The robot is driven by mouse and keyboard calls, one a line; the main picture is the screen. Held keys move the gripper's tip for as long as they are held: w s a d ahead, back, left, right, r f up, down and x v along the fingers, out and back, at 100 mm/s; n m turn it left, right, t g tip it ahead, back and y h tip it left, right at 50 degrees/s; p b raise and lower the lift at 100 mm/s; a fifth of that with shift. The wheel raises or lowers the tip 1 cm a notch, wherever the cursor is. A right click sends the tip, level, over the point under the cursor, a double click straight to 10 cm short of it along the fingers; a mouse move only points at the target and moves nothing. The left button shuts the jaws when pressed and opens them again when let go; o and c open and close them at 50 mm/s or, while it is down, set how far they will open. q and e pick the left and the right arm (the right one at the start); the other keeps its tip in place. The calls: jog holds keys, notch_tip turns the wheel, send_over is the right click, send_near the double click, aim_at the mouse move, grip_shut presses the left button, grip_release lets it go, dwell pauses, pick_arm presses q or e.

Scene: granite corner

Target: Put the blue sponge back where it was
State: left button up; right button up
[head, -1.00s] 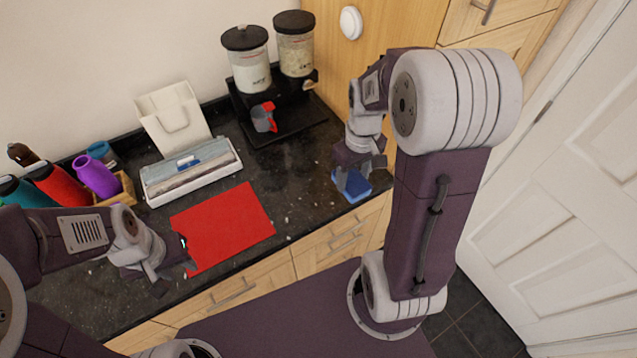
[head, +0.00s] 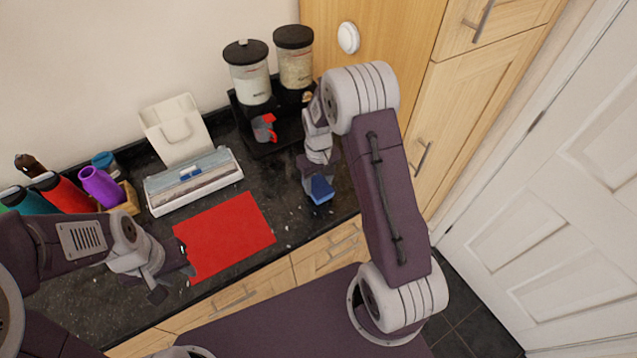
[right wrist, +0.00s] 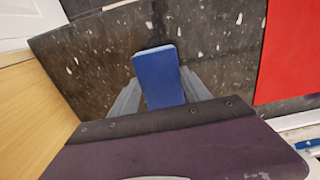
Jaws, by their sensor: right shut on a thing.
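The blue sponge (head: 320,190) is between the fingers of my right gripper (head: 316,186), over the dark counter to the right of the red mat. In the right wrist view the sponge (right wrist: 158,75) shows as a blue block with a grey finger on each side. My right gripper is shut on it. I cannot tell whether the sponge touches the counter. My left gripper (head: 173,281) is empty, with its fingers apart, at the left front edge of the red mat.
The red mat (head: 222,238) lies on the speckled counter. A box (head: 193,180) and a cream holder (head: 174,130) stand behind it. Coloured bottles (head: 100,186) stand at left. Jars (head: 249,75) and a grey-red cup (head: 263,128) stand on a black rack. A wooden cabinet (head: 375,60) rises at right.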

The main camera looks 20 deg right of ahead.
aim_at(319, 185)
jog(key=shift+w+f, duration=0.15)
jog(key=shift+f, duration=0.55)
jog(key=o, duration=1.2)
notch_tip(319, 185, up, 12)
jog(key=b, duration=0.1)
jog(key=s+a+f+m, duration=0.1)
jog(key=s+a, duration=0.1)
jog(key=s, duration=0.6)
jog(key=s+a+f+t, duration=0.1)
jog(key=s+a+f, duration=0.1)
jog(key=s, duration=0.6)
jog(key=shift+m, duration=0.4)
